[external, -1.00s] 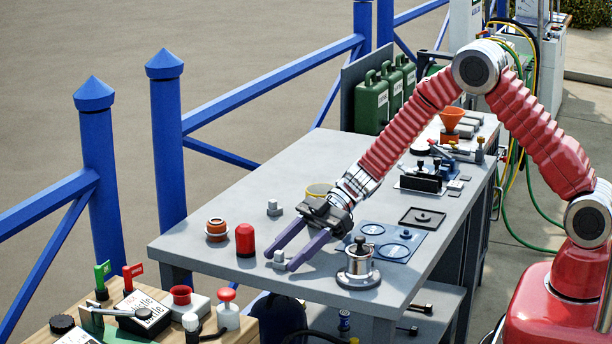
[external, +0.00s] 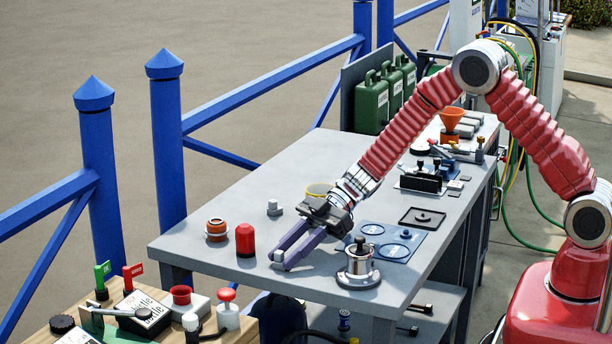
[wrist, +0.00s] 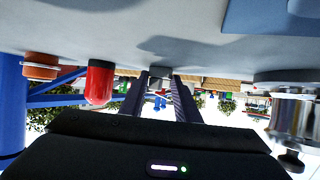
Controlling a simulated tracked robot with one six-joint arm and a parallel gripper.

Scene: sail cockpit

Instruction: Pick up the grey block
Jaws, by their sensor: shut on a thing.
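The grey block (external: 278,256) is small and sits at the near edge of the grey table, between the tips of my gripper (external: 284,260). My gripper's two purple fingers are shut on it, and only part of the block shows between them. In the wrist view the block (wrist: 161,72) shows between the ends of the two dark fingers (wrist: 160,88). The block appears still at the table surface; I cannot tell if it is lifted.
A red cylinder (external: 245,240) stands just left of my fingers, with an orange-brown round piece (external: 216,229) beyond it. A silver lidded pot (external: 358,268) stands close to the right. Another small grey piece (external: 274,208) lies behind. The table (external: 235,195) is clear toward its back left.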

